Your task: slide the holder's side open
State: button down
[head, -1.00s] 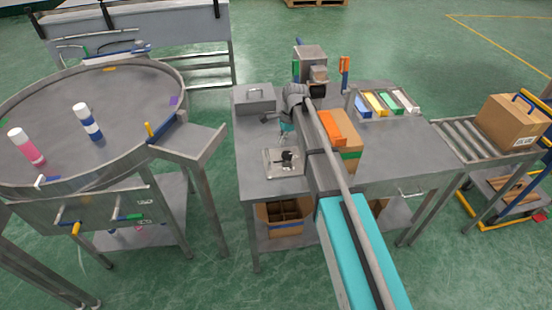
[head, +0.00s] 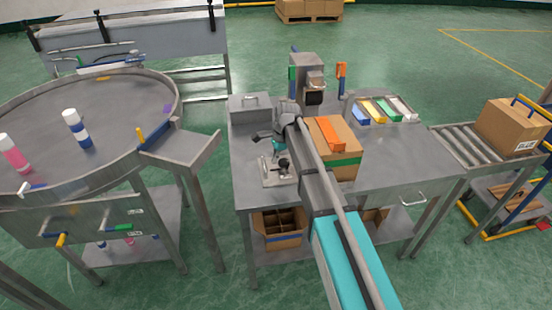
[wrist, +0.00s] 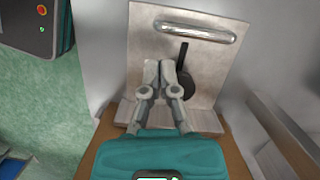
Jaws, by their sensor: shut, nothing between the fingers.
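The holder (head: 268,179) is a small metal plate with a dark round knob, on the left front part of the steel table. In the wrist view its bare metal plate (wrist: 145,40) carries a long rounded bar and a black lever with a round end. My gripper (wrist: 161,66) is shut and empty, fingertips together in front of the plate, just left of the black lever. I cannot tell whether they touch it. In the head view my teal gripper body is at the holder's back edge, and my arm hides part of the area.
A grey lidded box (head: 250,108) and the crimping machine (head: 306,72) stand behind the holder. A cardboard box (head: 347,145) with an orange item on it is right of my arm. Coloured bins (head: 388,108) are at the back right. The round turntable (head: 110,100) is left.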

jog(key=b, duration=0.4)
send_over(269, 178)
jog(key=d, duration=0.1)
jog(key=shift+w+d+f, duration=0.1)
jog(key=shift+w+f, duration=0.1)
jog(key=shift+f, duration=0.85)
jog(key=shift+w+f, duration=0.15)
jog(key=shift+f, duration=0.9)
jog(key=shift+s+a, duration=0.3)
jog(key=shift+a, duration=0.7)
jog(key=shift+s+a, duration=0.25)
jog(key=shift+a, duration=0.8)
jog(key=shift+s+a, duration=0.3)
jog(key=shift+a, duration=0.7)
jog(key=shift+r+p, duration=0.1)
jog(key=shift+p, duration=0.25)
jog(key=p+v, duration=0.9)
jog(key=shift+d+r, duration=0.2)
jog(key=shift+r, duration=0.15)
jog(key=shift+w, duration=0.15)
jog(key=shift+d, duration=0.1)
